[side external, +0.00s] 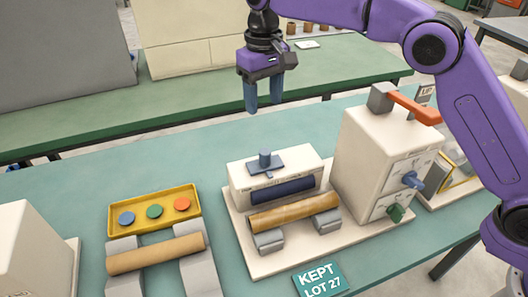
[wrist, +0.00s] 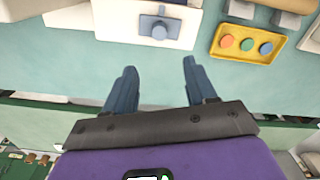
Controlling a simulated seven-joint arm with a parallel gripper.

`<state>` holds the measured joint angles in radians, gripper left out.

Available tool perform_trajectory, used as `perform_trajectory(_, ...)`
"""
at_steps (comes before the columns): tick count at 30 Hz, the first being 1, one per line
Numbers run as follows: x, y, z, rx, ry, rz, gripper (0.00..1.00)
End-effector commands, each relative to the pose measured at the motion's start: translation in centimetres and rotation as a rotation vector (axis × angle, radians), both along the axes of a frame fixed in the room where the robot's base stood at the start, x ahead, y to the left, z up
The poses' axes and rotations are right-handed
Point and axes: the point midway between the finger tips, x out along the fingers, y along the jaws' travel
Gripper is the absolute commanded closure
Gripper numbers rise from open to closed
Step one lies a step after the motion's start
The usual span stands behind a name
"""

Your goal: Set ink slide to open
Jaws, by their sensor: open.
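The ink slide appears to be the blue plate with an upright knob (side external: 265,160) on top of a low white box (side external: 240,187). Small markings by the plate are too small to read. In the wrist view the slide (wrist: 160,27) shows at the top, ahead of the fingers. My gripper (side external: 263,106) has blue fingers pointing down. It is open and empty, above and behind the box, apart from the slide. In the wrist view my gripper (wrist: 159,66) has its two fingers spread, with bare table between them.
A brown tube (side external: 295,213) lies on grey supports before the box. A taller white housing (side external: 365,150) with an orange lever (side external: 414,108), blue knob and green knob stands right. A yellow tray (side external: 153,196) with three coloured discs stands left. The teal table behind the box is clear.

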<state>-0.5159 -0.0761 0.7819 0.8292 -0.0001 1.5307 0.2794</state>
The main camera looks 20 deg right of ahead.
Motion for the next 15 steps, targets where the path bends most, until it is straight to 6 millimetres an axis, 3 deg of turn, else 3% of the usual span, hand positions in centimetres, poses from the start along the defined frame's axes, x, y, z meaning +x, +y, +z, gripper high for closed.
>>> perform_trajectory(15,-0.1,-0.1,-9.2,-0.002,0.004,0.001,0.44)
